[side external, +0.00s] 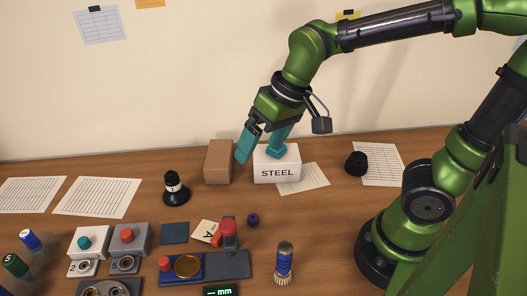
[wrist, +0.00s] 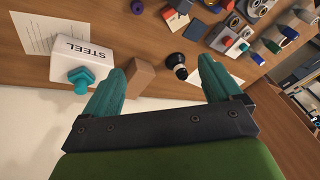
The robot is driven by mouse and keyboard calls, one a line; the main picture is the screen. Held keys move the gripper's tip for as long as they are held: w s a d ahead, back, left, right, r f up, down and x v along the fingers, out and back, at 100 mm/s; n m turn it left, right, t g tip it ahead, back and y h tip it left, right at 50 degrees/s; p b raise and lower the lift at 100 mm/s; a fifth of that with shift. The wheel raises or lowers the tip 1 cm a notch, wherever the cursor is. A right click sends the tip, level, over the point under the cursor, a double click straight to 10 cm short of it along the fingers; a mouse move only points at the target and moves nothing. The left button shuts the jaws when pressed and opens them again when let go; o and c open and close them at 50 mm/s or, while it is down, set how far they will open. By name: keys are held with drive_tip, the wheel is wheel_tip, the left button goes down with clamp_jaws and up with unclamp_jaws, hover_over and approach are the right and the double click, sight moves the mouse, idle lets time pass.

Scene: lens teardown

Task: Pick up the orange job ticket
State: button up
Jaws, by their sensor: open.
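No loose orange ticket shows on the bench. An orange paper (side external: 150,3) is on the wall, cut off by the top edge of the side view. A yellow-orange paper with a black clip (side external: 348,15) hangs further right, partly hidden by my arm; I cannot tell if either is the job ticket. My gripper (side external: 259,152) is open and empty, its teal fingers above and near the brown block (side external: 218,162) and the white STEEL box (side external: 277,165). In the wrist view my gripper (wrist: 161,68) spreads its fingers, with the brown block (wrist: 139,78) between them in the picture.
The STEEL box has a teal knob (wrist: 82,78) on top. A black-and-white stand (side external: 174,188) is left of the block. Button boxes (side external: 128,240), a cream card (side external: 205,232) and a blue tray fill the front. Papers (side external: 97,197) lie left; a black knob (side external: 356,163) is right.

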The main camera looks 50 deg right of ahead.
drive_tip(key=w+a+f+n+g+h, duration=0.1)
drive_tip(key=w+a+f+n+g, duration=0.15)
drive_tip(key=w+a, duration=0.2)
drive_tip(key=w+a+f+n+g+h, duration=0.1)
drive_tip(key=w+a+f+n, duration=0.15)
drive_tip(key=a, duration=0.35)
hover_over(207, 231)
drive_tip(key=shift+m, duration=0.4)
drive_tip(key=f, duration=1)
drive_tip(key=shift+a+f, duration=0.35)
drive_tip(key=shift+f, duration=0.05)
drive_tip(key=shift+d+f, duration=0.2)
drive_tip(key=shift+f, duration=1.25)
drive_tip(key=shift+d+f, duration=0.2)
drive_tip(key=shift+f, duration=1.2)
drive_tip(key=c, duration=1.2)
drive_tip(key=shift+r, duration=0.1)
